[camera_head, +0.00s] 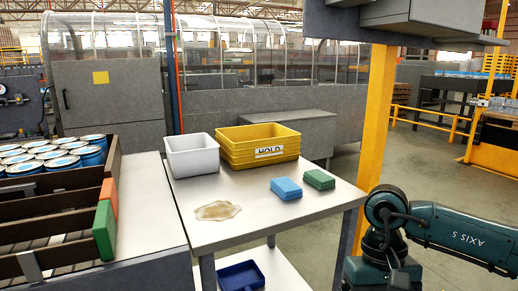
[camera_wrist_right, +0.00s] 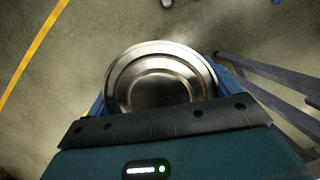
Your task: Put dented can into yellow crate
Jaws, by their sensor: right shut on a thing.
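The yellow crate (camera_head: 235,151) with a "HOLD" label stands on the back of the metal table (camera_head: 262,207). My right gripper (camera_wrist_right: 160,115) is shut on a can (camera_wrist_right: 160,84) in the right wrist view. The can shows a round, ridged silver end, with some blue at its sides; no dent can be made out. The floor shows below it. In the head view my right arm (camera_head: 455,232) is right of the table, apart from the crate, and the held can is not visible. My left gripper is not in view.
A white bin (camera_head: 192,159) stands left of the crate. Several blue cans (camera_head: 88,152) sit on the conveyor at left. A yellow post (camera_head: 375,120) rises behind the table's right edge.

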